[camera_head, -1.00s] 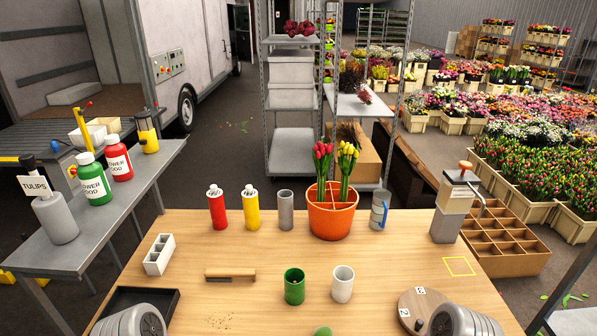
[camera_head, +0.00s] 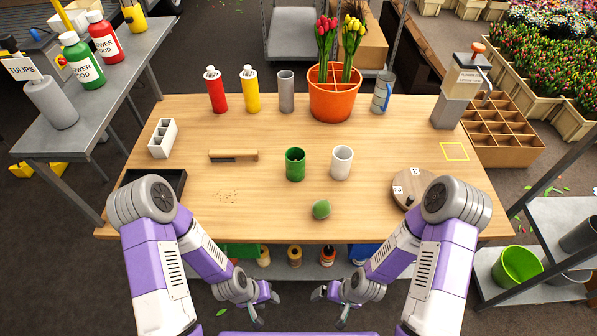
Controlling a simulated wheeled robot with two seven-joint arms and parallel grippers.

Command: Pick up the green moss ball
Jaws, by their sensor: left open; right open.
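The green moss ball (camera_head: 321,209) lies on the wooden table (camera_head: 270,215) near its front edge, right of the middle. Nothing touches it. My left gripper (camera_head: 268,302) is open and empty, below and in front of the table edge, to the left of the ball. My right gripper (camera_head: 329,302) is open and empty, also in front of the table edge, roughly under the ball in the picture.
A green cup (camera_head: 295,164) and a white cup (camera_head: 342,162) stand behind the ball. A round wooden board (camera_head: 413,186) lies to its right, a brush (camera_head: 233,155) to its left. An orange pot (camera_head: 333,100) with tulips stands at the back. The tabletop around the ball is clear.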

